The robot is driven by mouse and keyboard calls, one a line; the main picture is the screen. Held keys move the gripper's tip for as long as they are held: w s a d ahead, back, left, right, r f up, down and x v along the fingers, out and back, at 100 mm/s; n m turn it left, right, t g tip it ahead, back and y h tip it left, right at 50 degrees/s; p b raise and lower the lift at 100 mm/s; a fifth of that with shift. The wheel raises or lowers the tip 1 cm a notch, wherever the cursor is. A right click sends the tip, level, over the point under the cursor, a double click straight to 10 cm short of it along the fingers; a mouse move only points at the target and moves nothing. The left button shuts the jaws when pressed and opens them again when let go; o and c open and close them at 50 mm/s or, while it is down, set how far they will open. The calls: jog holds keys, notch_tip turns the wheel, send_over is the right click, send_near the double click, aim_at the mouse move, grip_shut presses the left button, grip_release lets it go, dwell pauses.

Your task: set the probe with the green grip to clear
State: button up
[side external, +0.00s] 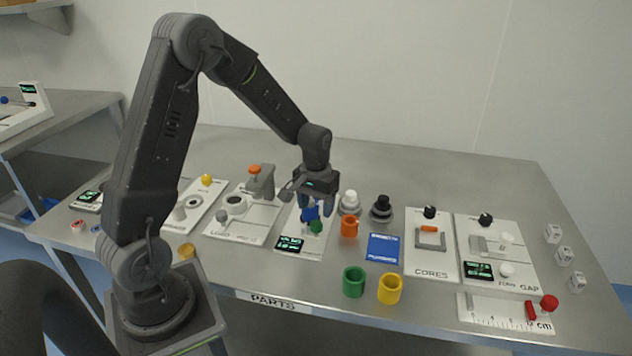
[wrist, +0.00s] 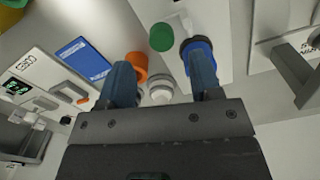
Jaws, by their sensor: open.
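A small green grip (side external: 316,227) stands on a white panel (side external: 313,245) with a lit green display (side external: 290,243), in the middle of the bench. A blue grip (side external: 310,213) is just behind it on the same panel. My gripper (side external: 318,207) hangs low over this panel, fingers down. In the wrist view my gripper (wrist: 160,62) is open with nothing between its fingers. The round green grip (wrist: 162,37) shows beyond the gap between the fingertips. The blue grip (wrist: 197,44) is partly behind the right fingertip; I cannot tell if they touch. The green probe's lower part is hidden.
An orange cup (side external: 349,227) and blue card (side external: 383,247) lie right of the panel. White (side external: 349,202) and black (side external: 381,209) knobs stand behind. Green (side external: 354,281) and yellow (side external: 390,288) cups are in front. The CORES panel (side external: 431,262) is farther right. The back of the bench is clear.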

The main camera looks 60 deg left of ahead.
aim_at(316, 225)
notch_tip(316, 225, up, 8)
dwell(0.5)
jog(key=s+d+r+m+t, duration=0.2)
jog(key=s+d+r+m, duration=0.1)
jog(key=s+d+r, duration=0.2)
jog(key=s+d+r+m+t, duration=0.3)
jog(key=s+d+r, duration=0.3)
jog(key=s+d, duration=0.3)
jog(key=shift+s+d+r+t, duration=0.25)
jog(key=shift+s+r+t, duration=0.05)
jog(key=shift+s, duration=1.75)
